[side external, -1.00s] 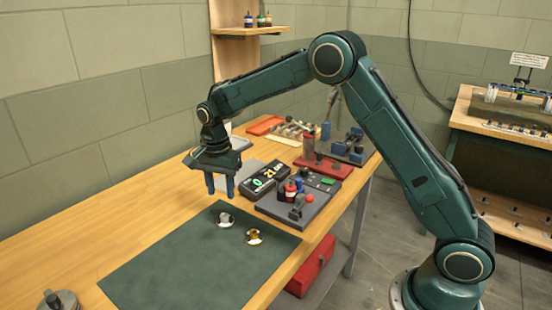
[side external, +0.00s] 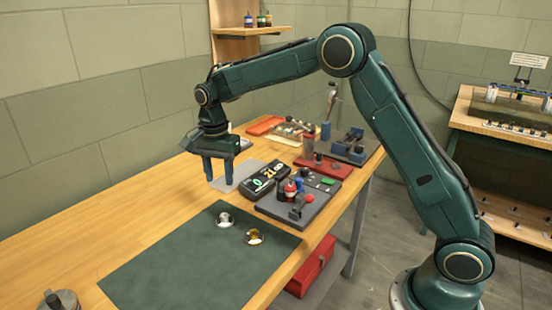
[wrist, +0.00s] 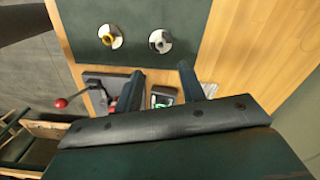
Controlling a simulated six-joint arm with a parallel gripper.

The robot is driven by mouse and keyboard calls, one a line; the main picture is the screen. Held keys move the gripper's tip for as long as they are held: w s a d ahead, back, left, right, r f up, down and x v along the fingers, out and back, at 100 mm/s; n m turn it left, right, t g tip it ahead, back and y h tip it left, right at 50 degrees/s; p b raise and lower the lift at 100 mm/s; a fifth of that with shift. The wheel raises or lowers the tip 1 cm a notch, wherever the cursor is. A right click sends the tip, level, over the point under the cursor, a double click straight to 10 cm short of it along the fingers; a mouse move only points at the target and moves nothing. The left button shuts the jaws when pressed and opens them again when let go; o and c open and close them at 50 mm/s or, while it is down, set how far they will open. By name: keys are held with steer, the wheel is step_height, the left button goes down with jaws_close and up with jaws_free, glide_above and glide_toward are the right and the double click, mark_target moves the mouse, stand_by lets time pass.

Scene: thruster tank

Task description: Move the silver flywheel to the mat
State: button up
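The silver flywheel (side external: 225,219) rests on the dark green mat (side external: 185,262) near its far edge. It also shows in the wrist view (wrist: 160,41), a bright disc with a dark hub. A gold-centred flywheel (side external: 254,237) lies on the mat beside it, apart from it; it shows left of the silver one in the wrist view (wrist: 110,36). My gripper (side external: 218,183) hangs above the bench beyond the mat's far edge, fingers down. Its two fingers (wrist: 161,70) are apart with nothing between them.
A dark tray with red and blue parts (side external: 298,206) and a black box with green digits (side external: 264,181) stand right of my gripper. A grey sheet (side external: 248,172) lies behind. A round metal part (side external: 62,301) is at the near left. Most of the mat is clear.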

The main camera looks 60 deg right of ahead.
steer(key=s+d+r+n+t, duration=0.25)
steer(key=s+r+n, duration=0.45)
steer(key=s+r, duration=0.75)
steer(key=s+f+n+t, duration=0.2)
steer(key=s+n, duration=0.5)
steer(key=s, duration=1.4)
steer(key=shift+f+t, duration=0.4)
steer(key=shift+t, duration=0.15)
